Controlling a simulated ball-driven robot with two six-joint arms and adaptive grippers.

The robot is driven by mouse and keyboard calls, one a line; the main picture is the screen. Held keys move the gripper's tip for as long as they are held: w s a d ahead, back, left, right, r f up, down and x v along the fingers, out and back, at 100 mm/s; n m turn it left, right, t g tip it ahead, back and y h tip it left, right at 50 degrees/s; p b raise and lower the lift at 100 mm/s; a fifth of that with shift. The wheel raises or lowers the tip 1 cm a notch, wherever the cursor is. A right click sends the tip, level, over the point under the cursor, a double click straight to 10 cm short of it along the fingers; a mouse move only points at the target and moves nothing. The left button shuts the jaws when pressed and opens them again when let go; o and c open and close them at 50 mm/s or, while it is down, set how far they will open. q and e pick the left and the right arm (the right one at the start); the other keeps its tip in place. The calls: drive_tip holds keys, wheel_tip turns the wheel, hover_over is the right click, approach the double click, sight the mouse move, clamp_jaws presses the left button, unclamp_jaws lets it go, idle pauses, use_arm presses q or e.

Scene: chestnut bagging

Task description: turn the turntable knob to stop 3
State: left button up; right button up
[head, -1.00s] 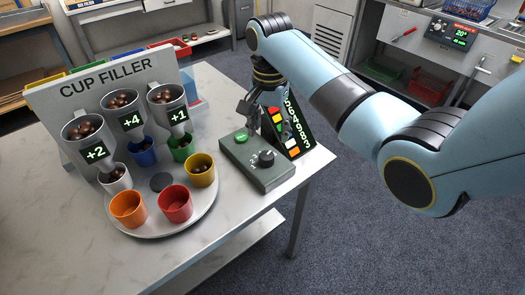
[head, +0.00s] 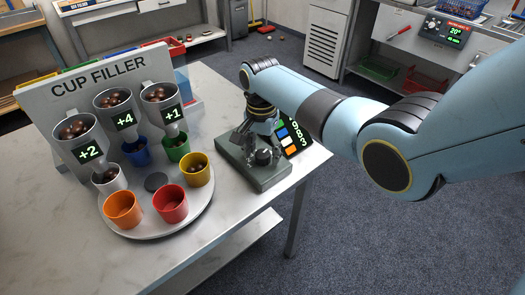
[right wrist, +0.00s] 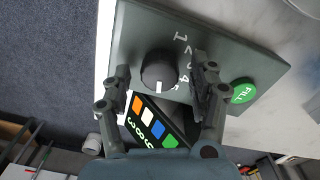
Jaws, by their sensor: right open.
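The dark round knob (right wrist: 156,67) sits on the grey-green control box (head: 262,183), beside a printed row of numbers. In the right wrist view its white mark points to the picture's bottom; fingers hide part of the numbers, so I cannot tell the stop. My right gripper (right wrist: 162,78) is open, one finger on either side of the knob, with gaps visible. In the head view the right gripper (head: 262,154) is low over the box and partly hides the knob. The round grey turntable (head: 150,232) carries orange, red, yellow, green, blue and white cups. My left gripper is not in view.
The green FILL button (right wrist: 243,90) is close to one finger. A dark display board (head: 298,139) with coloured squares and digits stands just behind the box. The cup filler panel (head: 60,95) with three hoppers rises behind the turntable. The table's right edge is near the box.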

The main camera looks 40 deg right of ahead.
drive_tip(key=c, duration=1.2)
drive_tip(key=shift+o, duration=0.2)
drive_tip(key=n+p, duration=0.2)
drive_tip(key=n, duration=0.1)
drive_tip(key=shift+r+n+p, duration=0.15)
drive_tip(key=shift+n+p, duration=0.2)
drive_tip(key=shift+n, duration=0.05)
drive_tip(key=n+p, duration=0.2)
drive_tip(key=n, duration=0.2)
drive_tip(key=n+p, duration=0.1)
drive_tip(key=n, duration=0.4)
drive_tip(key=shift+n, duration=0.4)
drive_tip(key=n+p, duration=0.1)
drive_tip(key=n, duration=0.3)
drive_tip(key=shift+n, duration=0.3)
